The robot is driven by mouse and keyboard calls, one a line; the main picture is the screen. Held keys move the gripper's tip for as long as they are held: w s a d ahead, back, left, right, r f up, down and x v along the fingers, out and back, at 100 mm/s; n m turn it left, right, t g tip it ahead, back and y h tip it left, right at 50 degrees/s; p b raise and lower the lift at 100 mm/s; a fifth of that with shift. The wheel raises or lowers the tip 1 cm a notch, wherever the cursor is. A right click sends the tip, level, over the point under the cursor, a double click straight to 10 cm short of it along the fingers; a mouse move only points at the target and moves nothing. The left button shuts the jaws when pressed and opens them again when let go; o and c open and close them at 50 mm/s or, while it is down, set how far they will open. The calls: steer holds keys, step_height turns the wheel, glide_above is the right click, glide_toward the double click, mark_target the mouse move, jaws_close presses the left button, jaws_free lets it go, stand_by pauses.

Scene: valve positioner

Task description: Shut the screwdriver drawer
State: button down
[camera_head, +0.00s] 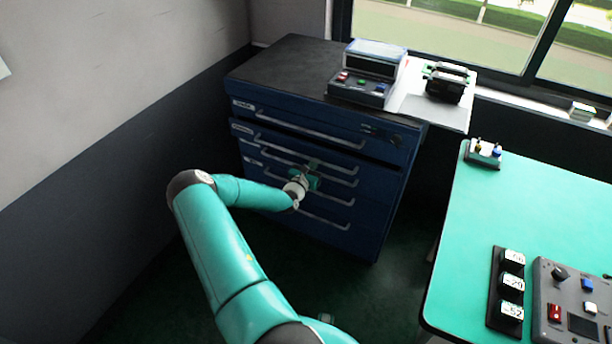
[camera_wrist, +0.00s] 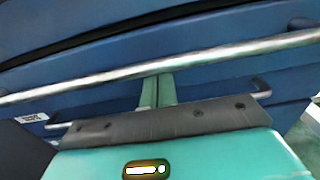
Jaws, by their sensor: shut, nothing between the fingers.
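The blue drawer cabinet (camera_head: 375,215) stands against the wall, with several drawers and long silver handles. Its second drawer (camera_head: 285,140) appears to stand slightly proud, with a dark gap along its top edge. I cannot read the labels to tell which is the screwdriver drawer. My gripper (camera_head: 314,165) is at the cabinet front, near the middle of the handles. In the wrist view the green fingers (camera_wrist: 157,88) are together and empty. Their tips reach a silver handle bar (camera_wrist: 100,78) in front of a blue drawer face; whether they touch is unclear.
A green table (camera_head: 540,205) with control boxes is at the right. The dark floor between cabinet and table looks clear.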

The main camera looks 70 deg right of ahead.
steer(key=d, duration=0.3)
steer(key=shift+s+d, duration=0.1)
steer(key=shift+s, duration=0.15)
steer(key=shift+d+r, duration=0.2)
steer(key=shift+d, duration=0.1)
steer(key=shift+s, duration=0.15)
